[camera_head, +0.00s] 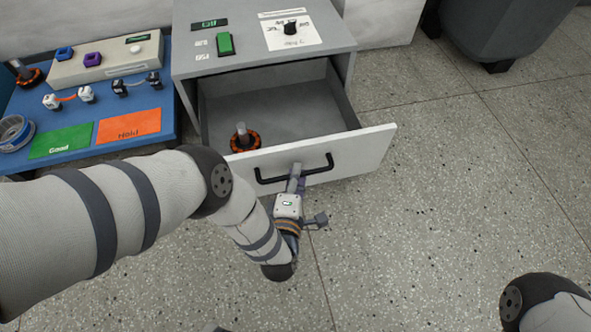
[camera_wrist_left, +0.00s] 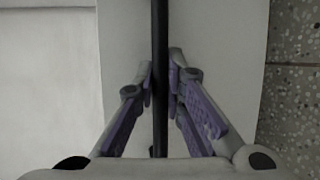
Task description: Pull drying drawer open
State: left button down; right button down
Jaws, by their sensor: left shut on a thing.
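The drying drawer (camera_head: 352,148) of the grey cabinet stands open, pulled well out toward me. Its black bar handle (camera_head: 320,170) runs across the front panel. My left gripper (camera_head: 298,172) is at the handle and shut on it. In the left wrist view the handle (camera_wrist_left: 160,40) passes between the two fingers of the left gripper (camera_wrist_left: 161,85). A hub motor part (camera_head: 244,139) with an orange-brown ring and an upright grey shaft sits inside the drawer at its front left. My right gripper is out of view; only part of my right arm shows at the lower right.
The cabinet top (camera_head: 245,62) carries a green switch (camera_head: 225,44) and a black knob (camera_head: 290,27). A blue table (camera_head: 85,117) at left holds a green card, an orange card, a tape roll and small parts.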

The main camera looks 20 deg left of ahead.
pick_arm(q)
jog(key=shift+d, duration=0.1)
jog(key=c, duration=1.6)
grip_release()
jog(key=shift+c, duration=0.2)
jog(key=v, duration=0.7)
jog(key=shift+s, duration=0.25)
jog(key=shift+r, duration=0.1)
